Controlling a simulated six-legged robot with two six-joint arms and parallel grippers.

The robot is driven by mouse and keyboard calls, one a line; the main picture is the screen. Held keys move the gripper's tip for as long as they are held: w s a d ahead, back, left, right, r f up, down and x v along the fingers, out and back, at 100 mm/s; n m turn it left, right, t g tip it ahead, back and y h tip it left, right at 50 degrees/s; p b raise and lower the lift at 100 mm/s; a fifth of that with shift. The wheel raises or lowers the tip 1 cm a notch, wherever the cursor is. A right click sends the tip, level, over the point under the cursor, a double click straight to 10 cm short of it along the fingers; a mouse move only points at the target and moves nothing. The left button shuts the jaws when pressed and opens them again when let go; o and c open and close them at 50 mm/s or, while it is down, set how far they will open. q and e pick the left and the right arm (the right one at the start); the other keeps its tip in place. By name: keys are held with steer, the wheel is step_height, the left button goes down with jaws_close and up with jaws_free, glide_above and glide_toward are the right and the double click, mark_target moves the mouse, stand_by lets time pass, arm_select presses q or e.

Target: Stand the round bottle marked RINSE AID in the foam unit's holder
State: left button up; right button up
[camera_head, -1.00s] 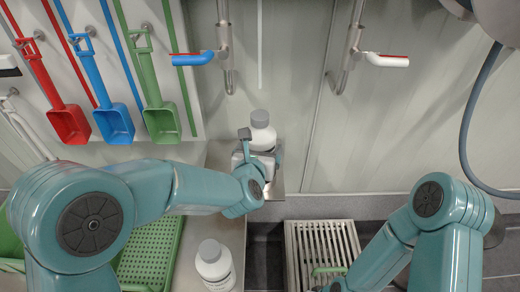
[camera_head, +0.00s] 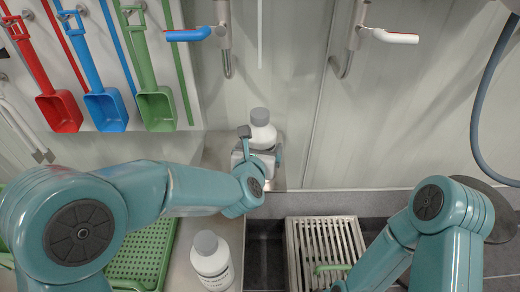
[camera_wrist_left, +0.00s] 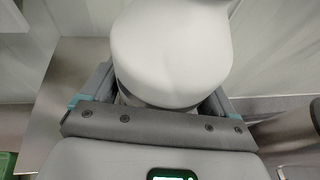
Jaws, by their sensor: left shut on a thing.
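A white bottle with a grey cap (camera_head: 262,134) is upright in my left gripper (camera_head: 262,150), close to the back wall. My left gripper is shut around its body. In the left wrist view the white bottle (camera_wrist_left: 172,55) fills the space between the fingers; no lettering shows on it. A second white bottle with a grey cap (camera_head: 211,262) stands on the counter nearer me, with dark print on its side too small to read. I cannot make out the foam unit's holder. My right gripper (camera_head: 338,286) is at the bottom edge, mostly cut off.
A metal grate (camera_head: 350,237) with a green handle lies right of a dark basin (camera_head: 264,250). A green perforated tray (camera_head: 142,255) is at the left. Red, blue and green scoops (camera_head: 157,108) hang on the wall. Pipes with blue (camera_head: 188,35) and white (camera_head: 394,37) levers run down it.

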arm_select(q)
steer(key=o, duration=1.4)
steer(key=shift+r, duration=0.15)
steer(key=shift+f, duration=0.25)
steer(key=shift+s+r, duration=0.3)
steer(key=shift+s, duration=0.05)
steer(key=p+v, duration=0.2)
steer(key=v, duration=1.3)
steer(key=shift+s+r, duration=0.15)
steer(key=shift+s, duration=0.15)
arm_select(e)
steer(key=r, duration=0.3)
steer(key=shift+w+d, duration=0.4)
arm_select(q)
steer(key=shift+a, duration=0.15)
